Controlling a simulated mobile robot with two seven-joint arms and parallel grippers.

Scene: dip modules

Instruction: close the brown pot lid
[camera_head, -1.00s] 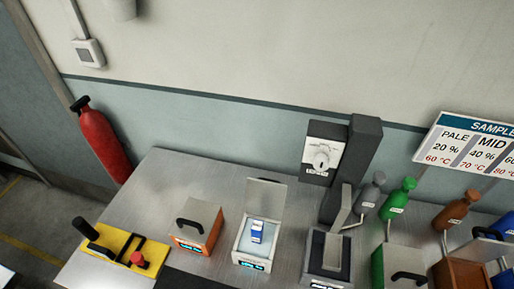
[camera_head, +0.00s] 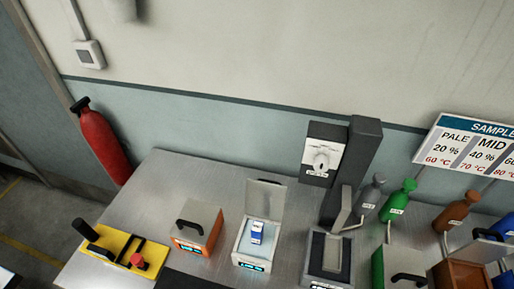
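The brown pot (camera_head: 446,278) is at the bottom right of the head view, partly cut off by the lower edge. Its lid (camera_head: 484,250) seems to stand raised at the back right of the pot, with a black handle (camera_head: 488,234) on its far side. The inside of the pot is not clearly visible. Neither of my grippers is in view.
The green pot (camera_head: 377,268) has its lid down beside the brown one. An orange pot (camera_head: 190,246) is closed. Green and brown bottles (camera_head: 455,211) stand behind, close to the brown pot.

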